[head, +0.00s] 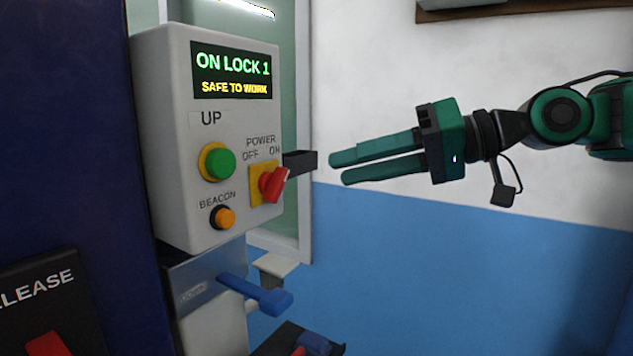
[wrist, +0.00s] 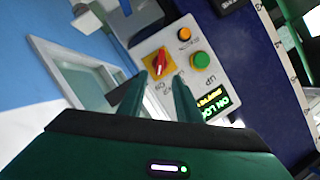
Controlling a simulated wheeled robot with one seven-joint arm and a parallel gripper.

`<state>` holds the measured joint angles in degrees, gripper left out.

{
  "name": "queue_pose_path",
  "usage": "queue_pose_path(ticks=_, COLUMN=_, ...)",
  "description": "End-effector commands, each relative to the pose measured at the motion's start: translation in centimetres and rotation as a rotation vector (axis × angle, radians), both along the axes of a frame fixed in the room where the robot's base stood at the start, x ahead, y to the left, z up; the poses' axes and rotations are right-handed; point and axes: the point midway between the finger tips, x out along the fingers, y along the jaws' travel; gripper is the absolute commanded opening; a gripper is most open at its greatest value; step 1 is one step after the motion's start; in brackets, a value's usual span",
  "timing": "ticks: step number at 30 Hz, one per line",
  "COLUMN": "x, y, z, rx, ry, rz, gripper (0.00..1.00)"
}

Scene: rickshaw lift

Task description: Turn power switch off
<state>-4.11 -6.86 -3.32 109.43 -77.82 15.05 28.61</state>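The power switch is a red rotary knob (head: 272,184) on a yellow plate, on the front of a light grey control box (head: 165,130). Its handle tilts up and right, toward the ON label. The knob also shows in the wrist view (wrist: 160,63), beyond my fingertips. The display (head: 232,73) reads "ON LOCK 1" and "SAFE TO WORK". My gripper (head: 339,168) is to the right of the knob in the head view, apart from it. Its two green fingers are parallel with a gap between them, and it is empty. In the wrist view the fingers (wrist: 158,82) point toward the box.
A green UP button (head: 218,163) and an orange BEACON button (head: 224,217) sit left of the knob. A black block (head: 300,161) juts out at the box's right side. A blue lever (head: 258,293) projects below. Open space lies before the wall at right.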

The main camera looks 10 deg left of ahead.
Motion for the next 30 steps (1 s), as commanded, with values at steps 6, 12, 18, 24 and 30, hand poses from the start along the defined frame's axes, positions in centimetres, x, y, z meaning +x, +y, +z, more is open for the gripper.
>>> queue_pose_path(ticks=6, x=0.1, y=2.2, z=-0.6, rx=0.002, ry=0.000, rz=0.005, gripper=0.31)
queue_pose_path(ticks=12, x=0.5, y=5.7, z=-1.7, rx=0.001, ry=0.002, rz=0.006, gripper=0.31)
queue_pose_path(ticks=18, x=1.0, y=8.5, z=-2.6, rx=0.000, ry=0.000, rz=0.004, gripper=0.31)
queue_pose_path(ticks=24, x=1.2, y=9.9, z=-3.0, rx=-0.001, ry=-0.001, rz=0.003, gripper=0.31)
queue_pose_path(ticks=30, x=1.2, y=10.2, z=-3.1, rx=0.000, ry=-0.001, rz=0.002, gripper=0.31)
